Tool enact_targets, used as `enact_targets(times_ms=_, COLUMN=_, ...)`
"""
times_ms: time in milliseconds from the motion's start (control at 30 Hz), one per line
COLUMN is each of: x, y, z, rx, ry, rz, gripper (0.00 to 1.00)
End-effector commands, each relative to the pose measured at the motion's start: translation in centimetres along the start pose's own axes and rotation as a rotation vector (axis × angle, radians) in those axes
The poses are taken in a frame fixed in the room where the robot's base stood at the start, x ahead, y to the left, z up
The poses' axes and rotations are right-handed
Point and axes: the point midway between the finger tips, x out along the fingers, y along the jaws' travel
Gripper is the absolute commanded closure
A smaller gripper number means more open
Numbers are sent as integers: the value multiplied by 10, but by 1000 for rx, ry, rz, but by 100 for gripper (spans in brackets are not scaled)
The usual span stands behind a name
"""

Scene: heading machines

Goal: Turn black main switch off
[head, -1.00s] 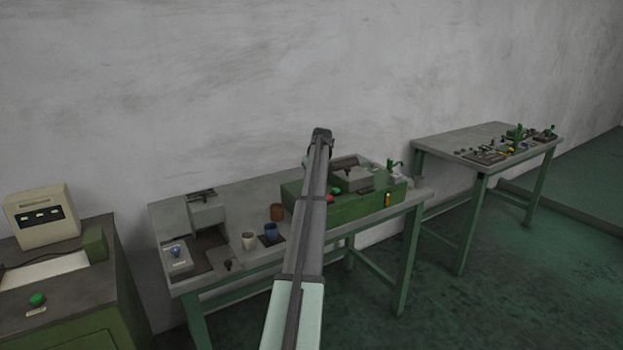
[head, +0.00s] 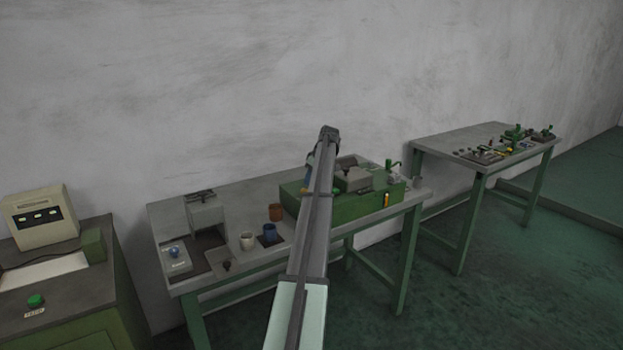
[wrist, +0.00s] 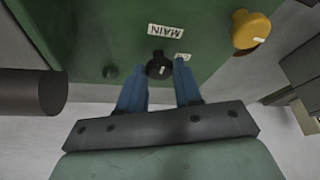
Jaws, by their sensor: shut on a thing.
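The black main switch (wrist: 157,66) is a round knob with a small white mark, on the green machine panel (wrist: 90,30). A white label reading MAIN, upside down in the wrist view, sits just above it. A smaller label beside it is partly hidden. My gripper (wrist: 160,72) has its two blue fingers on either side of the knob and is shut on it. In the head view the green machine (head: 355,207) stands on the middle table, and my arm hides the black switch and most of the gripper.
A yellow knob (wrist: 250,29) sits to the right of the switch in the wrist view. A dark cylinder (wrist: 30,92) juts in at the left.

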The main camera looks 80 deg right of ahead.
Motion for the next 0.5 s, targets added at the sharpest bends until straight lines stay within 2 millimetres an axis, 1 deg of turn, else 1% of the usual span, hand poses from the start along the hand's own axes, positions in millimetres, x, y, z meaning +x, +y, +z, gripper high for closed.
enact_targets(times_ms=300, x=0, y=0, z=0, rx=-2, ry=0, rz=-1, gripper=97)
enact_targets(times_ms=333, x=0, y=0, z=0, rx=-1, ry=0, rz=-1, gripper=66)
enact_targets(times_ms=500, x=0, y=0, z=0, rx=-1, ry=0, rz=-1, gripper=49)
